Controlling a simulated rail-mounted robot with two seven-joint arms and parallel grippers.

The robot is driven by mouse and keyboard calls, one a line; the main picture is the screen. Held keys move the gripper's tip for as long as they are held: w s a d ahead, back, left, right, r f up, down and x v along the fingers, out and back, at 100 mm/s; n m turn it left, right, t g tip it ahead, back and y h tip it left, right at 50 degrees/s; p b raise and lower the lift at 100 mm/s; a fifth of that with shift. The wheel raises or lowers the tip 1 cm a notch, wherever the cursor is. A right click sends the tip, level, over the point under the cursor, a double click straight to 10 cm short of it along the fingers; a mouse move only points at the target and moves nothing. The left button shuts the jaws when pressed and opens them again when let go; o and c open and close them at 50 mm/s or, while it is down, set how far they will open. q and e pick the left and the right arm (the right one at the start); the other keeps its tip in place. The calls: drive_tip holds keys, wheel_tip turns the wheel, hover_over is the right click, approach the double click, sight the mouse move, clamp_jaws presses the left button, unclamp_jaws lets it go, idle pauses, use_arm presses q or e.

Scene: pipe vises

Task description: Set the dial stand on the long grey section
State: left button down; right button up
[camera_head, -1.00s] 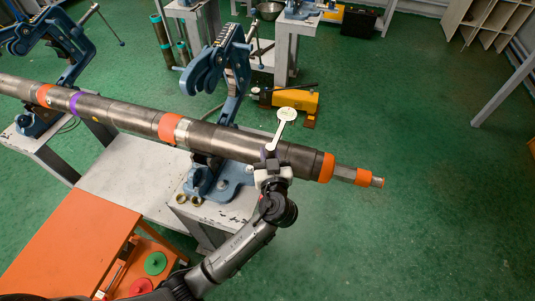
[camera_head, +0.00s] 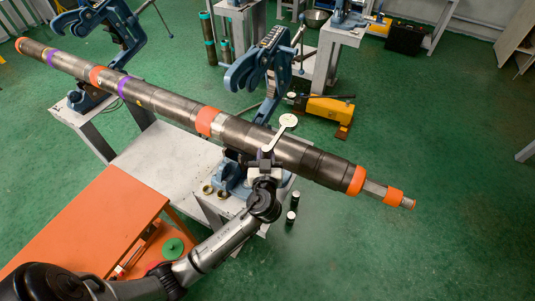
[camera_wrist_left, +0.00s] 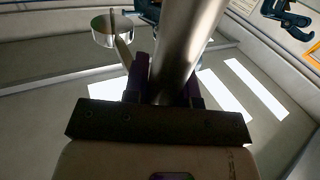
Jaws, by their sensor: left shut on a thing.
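The dial stand (camera_head: 288,121) shows a pale round disc on a thin stem in the head view. It stands out in front of the long dark grey pipe section (camera_head: 305,156); I cannot tell whether its base touches the pipe. My left gripper (camera_head: 264,160) is at the pipe's near side, shut on the stand's lower part. In the left wrist view the disc (camera_wrist_left: 112,30) is at upper left, and a thick grey cylinder (camera_wrist_left: 183,45) rises past the purple fingers (camera_wrist_left: 163,88). The stand's base is hidden. My right gripper is not in view.
Blue pipe vises (camera_head: 265,70) support the long banded pipe, with one more (camera_head: 108,25) at upper left. An orange bench (camera_head: 85,220) with a green disc (camera_head: 173,247) is at lower left. A yellow tool (camera_head: 325,112) lies behind the pipe. Green floor is clear at right.

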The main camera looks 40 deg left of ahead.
use_arm(q)
drive_tip(key=shift+f+b, duration=2.05)
drive_tip(key=shift+f, duration=0.7)
drive_tip(key=shift+b, duration=0.6)
drive_tip(key=shift+f+b, duration=0.45)
drive_tip(key=shift+b, duration=0.05)
idle(0.8)
